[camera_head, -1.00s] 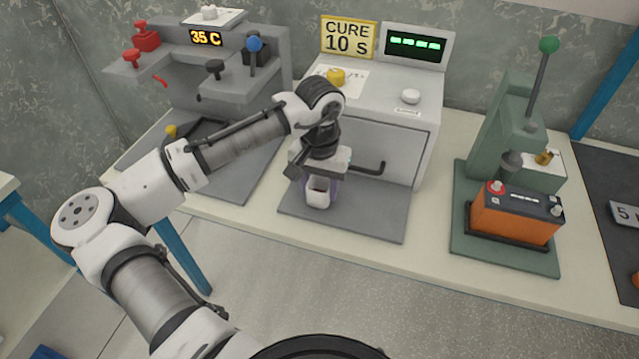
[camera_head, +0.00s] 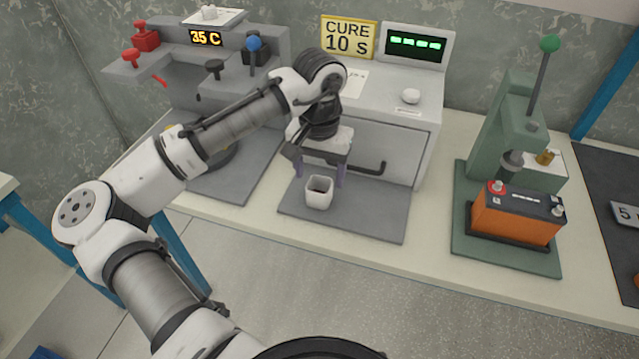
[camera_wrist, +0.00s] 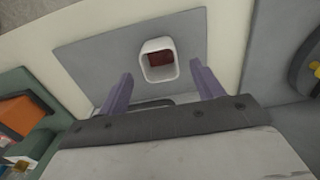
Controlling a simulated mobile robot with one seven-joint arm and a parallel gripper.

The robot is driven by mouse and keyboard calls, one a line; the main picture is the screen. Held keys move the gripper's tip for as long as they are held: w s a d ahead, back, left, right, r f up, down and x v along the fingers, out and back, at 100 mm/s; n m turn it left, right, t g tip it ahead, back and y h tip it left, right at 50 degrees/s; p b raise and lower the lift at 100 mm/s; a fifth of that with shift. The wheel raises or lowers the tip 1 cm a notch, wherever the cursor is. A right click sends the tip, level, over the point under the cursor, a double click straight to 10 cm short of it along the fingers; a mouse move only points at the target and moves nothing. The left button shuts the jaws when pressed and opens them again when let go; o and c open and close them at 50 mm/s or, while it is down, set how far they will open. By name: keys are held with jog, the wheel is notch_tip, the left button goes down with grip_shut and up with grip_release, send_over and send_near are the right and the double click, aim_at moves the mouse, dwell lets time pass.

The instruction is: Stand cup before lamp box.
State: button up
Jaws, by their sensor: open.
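A white square cup (camera_head: 319,191) stands upright on the grey mat (camera_head: 379,217) in front of the lamp box (camera_head: 383,139), with something dark red inside. In the wrist view the cup (camera_wrist: 158,60) stands beyond and between the fingertips. My gripper (camera_head: 320,175) is open and empty just behind and above the cup, on the lamp box's side. Its two purple fingers show on either side of the cup in the wrist view (camera_wrist: 161,85), apart from it. The lamp box is grey, with a dark bar handle on its closed front.
A "CURE 10 S" sign (camera_head: 348,37) stands behind the lamp box. A green press (camera_head: 507,140) with an orange battery (camera_head: 515,216) is to the right. A grey machine reading 35 C (camera_head: 206,38) is at the left. The table's front edge is close to the mat.

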notch_tip(320, 180, up, 8)
jog(key=shift+f, duration=0.15)
